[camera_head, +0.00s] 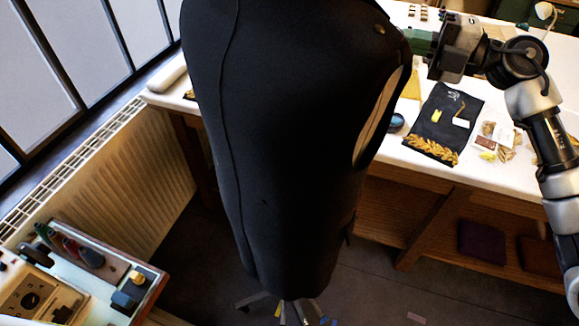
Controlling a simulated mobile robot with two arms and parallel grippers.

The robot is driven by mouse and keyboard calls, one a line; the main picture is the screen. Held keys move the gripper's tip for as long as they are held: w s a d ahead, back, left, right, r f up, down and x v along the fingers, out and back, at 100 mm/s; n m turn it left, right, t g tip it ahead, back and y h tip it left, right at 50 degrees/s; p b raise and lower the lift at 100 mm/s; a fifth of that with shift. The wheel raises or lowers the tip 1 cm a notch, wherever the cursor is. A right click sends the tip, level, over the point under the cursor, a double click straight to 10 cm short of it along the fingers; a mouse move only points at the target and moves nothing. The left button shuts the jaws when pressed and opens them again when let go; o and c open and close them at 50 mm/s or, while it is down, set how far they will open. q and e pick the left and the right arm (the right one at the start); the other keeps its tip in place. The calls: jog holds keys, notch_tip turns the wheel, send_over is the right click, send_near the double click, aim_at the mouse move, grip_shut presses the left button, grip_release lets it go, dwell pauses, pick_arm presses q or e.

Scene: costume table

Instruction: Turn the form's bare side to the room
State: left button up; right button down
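The dress form (285,140) stands upright close in front of me, covered by a long black garment, on a wheeled stand (285,312) at the floor. A beige patch (378,115) shows through the armhole opening at its right edge. Its top is cut off by the picture. My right gripper (412,42), with green fingers, is at the form's upper right edge, by the shoulder. The fingertips are partly hidden by the garment, so I cannot tell whether they grip it. My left gripper is out of view.
A white-topped table (480,175) stands behind and to the right, with a dark embroidered cloth (445,120) and small pieces on it. A radiator (120,175) is under the window at left. A tool cart (75,285) stands at lower left. Dark floor (375,290) shows between.

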jog(key=s+a+m+t+h+p, duration=0.1)
jog(key=s+m+t+h+p, duration=0.1)
jog(key=s+t+p, duration=0.2)
jog(key=s+p, duration=0.2)
jog(key=p, duration=0.1)
jog(key=shift+a+m+p, duration=0.3)
jog(key=shift+m, duration=0.1)
